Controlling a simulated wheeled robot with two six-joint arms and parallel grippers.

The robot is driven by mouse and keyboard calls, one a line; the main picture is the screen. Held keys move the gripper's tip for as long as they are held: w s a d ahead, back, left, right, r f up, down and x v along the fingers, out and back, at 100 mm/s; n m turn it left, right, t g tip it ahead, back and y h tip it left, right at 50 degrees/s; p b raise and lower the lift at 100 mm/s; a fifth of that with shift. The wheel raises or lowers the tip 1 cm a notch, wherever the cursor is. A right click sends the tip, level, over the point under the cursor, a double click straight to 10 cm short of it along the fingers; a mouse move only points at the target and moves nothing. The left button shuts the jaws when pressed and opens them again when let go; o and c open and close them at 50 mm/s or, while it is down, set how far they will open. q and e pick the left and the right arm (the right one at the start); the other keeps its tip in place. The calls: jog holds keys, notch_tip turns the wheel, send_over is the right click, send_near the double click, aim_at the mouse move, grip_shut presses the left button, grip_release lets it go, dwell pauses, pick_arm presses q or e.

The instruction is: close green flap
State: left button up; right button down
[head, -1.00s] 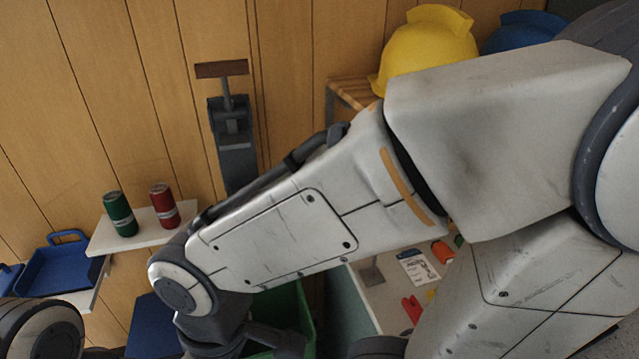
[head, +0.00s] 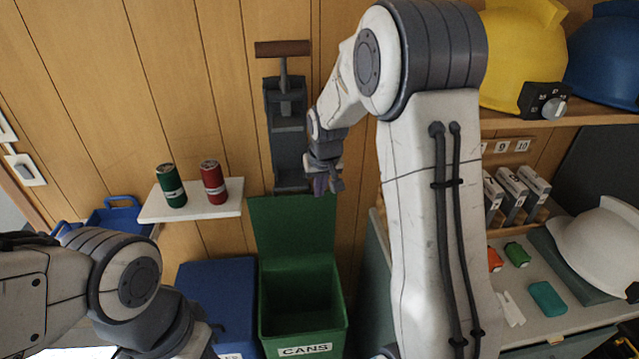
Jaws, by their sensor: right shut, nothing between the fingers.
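The green flap (head: 293,228) stands upright, open, at the back of the green bin (head: 303,349) labelled CANS. The bin's dark inside shows from above. My right gripper (head: 326,190) is shut and empty, at the upper right corner of the flap. I cannot tell whether it touches the flap. My left arm comes in at the lower left, and its gripper is out of the picture.
A blue bin (head: 215,285) stands left of the green one. A white shelf (head: 215,212) holds a green can (head: 171,186) and a red can (head: 213,183). A can crusher (head: 286,110) hangs above the flap. A cluttered worktop (head: 560,325) lies to the right.

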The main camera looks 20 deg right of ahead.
jog(key=w+d+m, duration=0.1)
jog(key=w+d, duration=0.4)
jog(key=w, duration=0.3)
jog(key=p+x, duration=0.3)
jog(key=x, duration=0.7)
jog(key=shift+w+d, duration=0.15)
jog(key=shift+d, duration=0.1)
